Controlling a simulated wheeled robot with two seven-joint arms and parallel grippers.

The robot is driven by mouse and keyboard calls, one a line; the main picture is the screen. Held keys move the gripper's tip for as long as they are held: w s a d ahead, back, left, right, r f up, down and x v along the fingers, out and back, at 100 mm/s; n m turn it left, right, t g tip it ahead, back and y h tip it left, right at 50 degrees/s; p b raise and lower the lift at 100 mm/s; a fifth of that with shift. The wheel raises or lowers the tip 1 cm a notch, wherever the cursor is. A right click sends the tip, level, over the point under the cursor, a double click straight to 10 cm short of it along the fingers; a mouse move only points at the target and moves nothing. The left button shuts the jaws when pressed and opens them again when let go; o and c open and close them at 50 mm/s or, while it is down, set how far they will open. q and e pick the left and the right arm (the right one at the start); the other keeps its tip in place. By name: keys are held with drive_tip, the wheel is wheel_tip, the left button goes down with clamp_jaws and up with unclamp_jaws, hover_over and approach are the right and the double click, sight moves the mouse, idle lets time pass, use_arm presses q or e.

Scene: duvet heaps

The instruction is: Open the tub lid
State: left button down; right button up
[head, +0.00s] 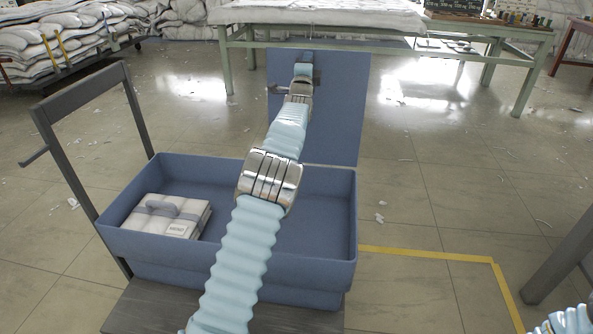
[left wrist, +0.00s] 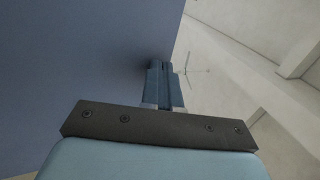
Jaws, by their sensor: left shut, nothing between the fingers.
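The blue tub (head: 135,197) stands on a dark cart deck in front of me. Its blue lid (head: 341,122) stands up steeply at the tub's far right side, and the tub's inside is exposed. My left arm reaches across the tub to the lid. My left gripper (head: 303,70) is shut and empty in front of the lid's upper part. In the left wrist view the shut fingers (left wrist: 162,84) point past the lid's edge, with the lid surface (left wrist: 80,60) filling the left; whether they touch it I cannot tell. My right gripper is out of view.
A strapped white folded bundle (head: 166,215) lies in the tub's left part. A grey cart handle frame (head: 75,97) rises at left. A green-legged table (head: 330,29) stands behind the lid. Stacked duvets (head: 60,40) are at the back left. Floor at right is mostly open.

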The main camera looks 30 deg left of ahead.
use_arm(q)
drive_tip(key=shift+w+a+f+g+p, duration=0.15)
drive_tip(key=shift+w+a+g, duration=0.1)
drive_tip(key=shift+w, duration=0.55)
drive_tip(key=shift+w+a+r+g+p, duration=0.15)
drive_tip(key=shift+w+a+g, duration=0.1)
drive_tip(key=shift+w, duration=0.5)
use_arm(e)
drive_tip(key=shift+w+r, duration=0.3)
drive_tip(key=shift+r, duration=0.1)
use_arm(q)
drive_tip(key=shift+f, duration=0.1)
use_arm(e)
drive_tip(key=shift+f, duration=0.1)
use_arm(q)
drive_tip(key=shift+s+d+f+b, duration=0.1)
drive_tip(key=shift+s+b, duration=0.2)
drive_tip(key=shift+b, duration=0.05)
drive_tip(key=s+d+r+b, duration=0.2)
drive_tip(key=s+d+b, duration=0.1)
drive_tip(key=s, duration=0.8)
drive_tip(key=s+d+r+b, duration=0.2)
drive_tip(key=s+d+b, duration=0.2)
drive_tip(key=s, duration=0.7)
drive_tip(key=shift+b, duration=1.2)
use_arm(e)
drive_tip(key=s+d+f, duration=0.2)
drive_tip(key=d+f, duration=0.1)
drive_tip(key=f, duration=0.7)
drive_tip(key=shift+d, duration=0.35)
